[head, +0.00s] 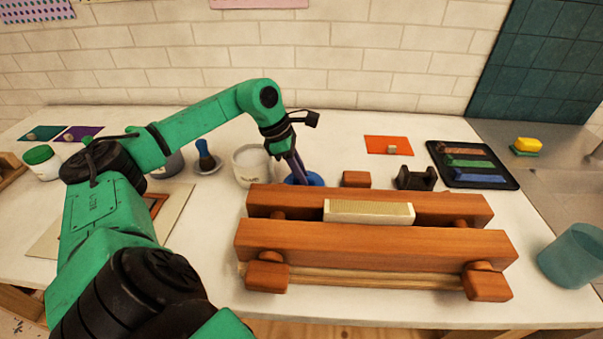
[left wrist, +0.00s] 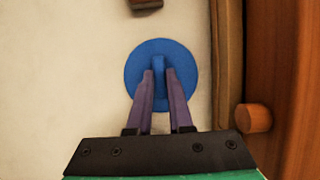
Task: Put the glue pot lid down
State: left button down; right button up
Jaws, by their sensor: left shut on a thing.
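The blue glue pot lid (head: 313,180) is a round disc with a raised handle, at the left end of the wooden press. In the left wrist view the lid (left wrist: 137,68) lies flat-on below the fingers. My left gripper (head: 299,178) is shut on the lid's handle, and its purple fingers (left wrist: 159,78) show on either side of it. The lid is at or very near the tabletop; I cannot tell whether it touches. A white pot (head: 250,167), apparently the glue pot, stands open just left of the lid. My right gripper does not show.
The wooden press (head: 375,245) holds a pale block (head: 368,212) close to the right of my gripper. A small wooden block (head: 356,179) and a black holder (head: 415,178) stand behind it. A brush (head: 206,157) rests on a dish to the left.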

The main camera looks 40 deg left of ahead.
pick_arm(q)
jog(key=shift+f, duration=0.15)
jog(key=c, duration=0.8)
grip_release()
jog(key=v, duration=1.2)
jog(key=shift+p, duration=0.3)
jog(key=shift+r, duration=0.3)
